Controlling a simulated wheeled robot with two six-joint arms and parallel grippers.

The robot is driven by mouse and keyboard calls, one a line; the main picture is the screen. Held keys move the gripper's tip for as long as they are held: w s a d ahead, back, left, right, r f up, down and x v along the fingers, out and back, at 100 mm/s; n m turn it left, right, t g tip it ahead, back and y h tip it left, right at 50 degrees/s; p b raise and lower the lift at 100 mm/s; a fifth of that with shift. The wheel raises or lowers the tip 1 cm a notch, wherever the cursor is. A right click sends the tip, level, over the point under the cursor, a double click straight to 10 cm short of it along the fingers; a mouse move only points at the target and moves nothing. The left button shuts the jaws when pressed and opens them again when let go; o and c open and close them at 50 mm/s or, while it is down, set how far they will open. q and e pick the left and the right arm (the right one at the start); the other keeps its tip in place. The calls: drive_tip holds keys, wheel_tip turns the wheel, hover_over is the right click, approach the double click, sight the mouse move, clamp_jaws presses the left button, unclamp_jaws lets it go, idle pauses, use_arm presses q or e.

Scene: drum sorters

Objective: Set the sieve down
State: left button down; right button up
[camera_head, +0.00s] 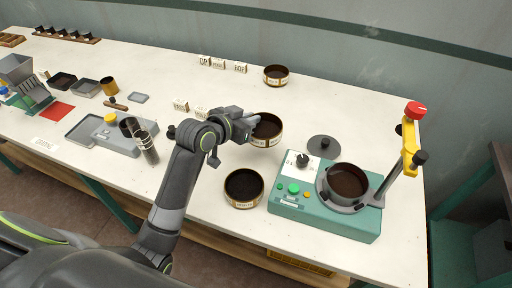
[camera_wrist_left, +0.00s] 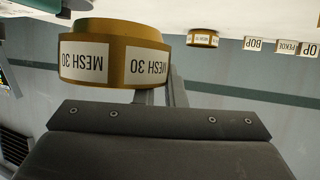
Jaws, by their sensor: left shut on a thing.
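A round brass sieve with dark contents or mesh (camera_head: 267,130) is at my left gripper (camera_head: 250,120) in the head view. In the left wrist view the sieve (camera_wrist_left: 115,50) carries labels reading MESH 30 and appears upside down, close in front of the gripper. My left gripper is shut on the sieve's rim. Whether the sieve touches the table is hard to tell. A second brass sieve (camera_head: 244,188) sits on the table nearer the front edge, and a third (camera_head: 276,75) stands at the back. My right gripper is not in view.
A green sieve shaker (camera_head: 325,215) with a dark pan (camera_head: 347,181) and a yellow clamp post (camera_head: 409,145) stands to the right. A dark round lid (camera_head: 323,146) lies behind it. Small label blocks (camera_head: 219,64) stand at the back. White table (camera_head: 340,100) is bare at the back right.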

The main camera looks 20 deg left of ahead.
use_arm(q)
wheel_tip(320, 180, down, 4)
drive_tip(key=shift+r, duration=0.25)
drive_tip(key=shift+f, duration=1.95)
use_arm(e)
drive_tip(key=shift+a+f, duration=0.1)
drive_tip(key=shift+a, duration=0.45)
use_arm(q)
drive_tip(key=c, duration=1.5)
unclamp_jaws()
drive_tip(key=shift+f, duration=0.1)
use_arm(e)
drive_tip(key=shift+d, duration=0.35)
